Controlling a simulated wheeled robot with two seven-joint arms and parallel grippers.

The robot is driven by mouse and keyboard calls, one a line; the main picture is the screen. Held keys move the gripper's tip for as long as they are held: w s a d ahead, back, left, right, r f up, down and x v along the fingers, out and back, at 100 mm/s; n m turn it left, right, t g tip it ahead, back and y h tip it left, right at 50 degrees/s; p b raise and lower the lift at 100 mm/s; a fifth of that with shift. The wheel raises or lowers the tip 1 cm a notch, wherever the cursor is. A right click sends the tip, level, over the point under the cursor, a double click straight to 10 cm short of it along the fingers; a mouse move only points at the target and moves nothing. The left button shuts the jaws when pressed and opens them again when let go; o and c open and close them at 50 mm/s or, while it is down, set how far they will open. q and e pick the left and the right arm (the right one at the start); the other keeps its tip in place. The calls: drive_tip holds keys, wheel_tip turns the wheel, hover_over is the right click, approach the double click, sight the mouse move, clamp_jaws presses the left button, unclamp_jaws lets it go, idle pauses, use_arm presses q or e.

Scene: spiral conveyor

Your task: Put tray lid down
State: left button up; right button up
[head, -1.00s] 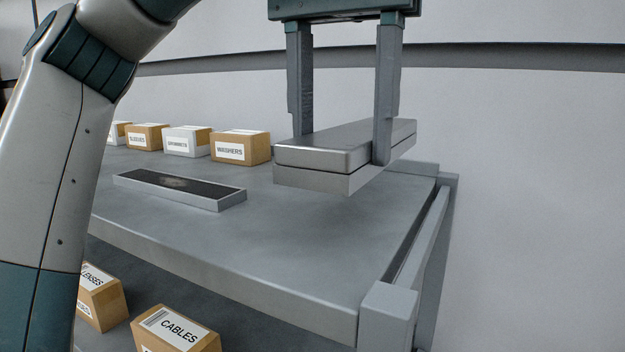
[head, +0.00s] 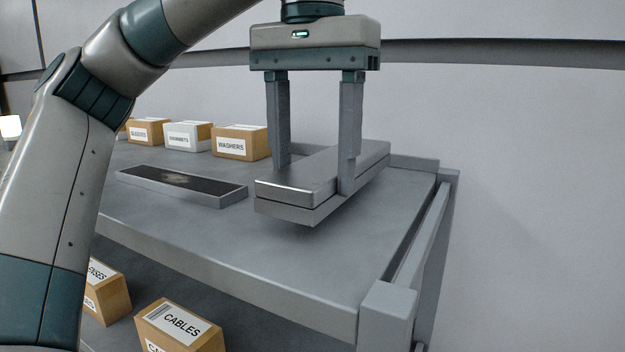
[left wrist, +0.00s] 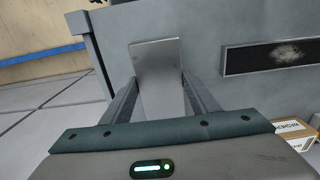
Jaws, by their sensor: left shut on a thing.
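The tray lid (head: 290,187) is a long silver metal piece with a seam along its side. My left gripper (head: 314,178) is shut on it, one finger on each long side. The lid is low over the right part of the grey table; I cannot tell whether its underside touches the top. In the left wrist view the lid (left wrist: 157,75) shows between the fingers. A shallow open tray (head: 181,186) with a dark inside lies on the table to the left of the lid, apart from it. My right gripper does not show.
Boxes stand along the back of the table (head: 330,258), with the washers box (head: 241,143) nearest the lid. A cables box (head: 181,328) sits on a lower shelf. A raised rail (head: 420,240) runs along the right edge. Bare tabletop lies in front of the lid.

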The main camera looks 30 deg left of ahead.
use_arm(q)
drive_tip(key=shift+f, duration=1.2)
drive_tip(key=shift+f, duration=0.15)
drive_tip(key=o, duration=1.1)
drive_tip(key=shift+o, duration=0.2)
drive_tip(key=shift+r, duration=0.25)
wheel_tip(320, 180, up, 12)
drive_tip(key=shift+f, duration=0.1)
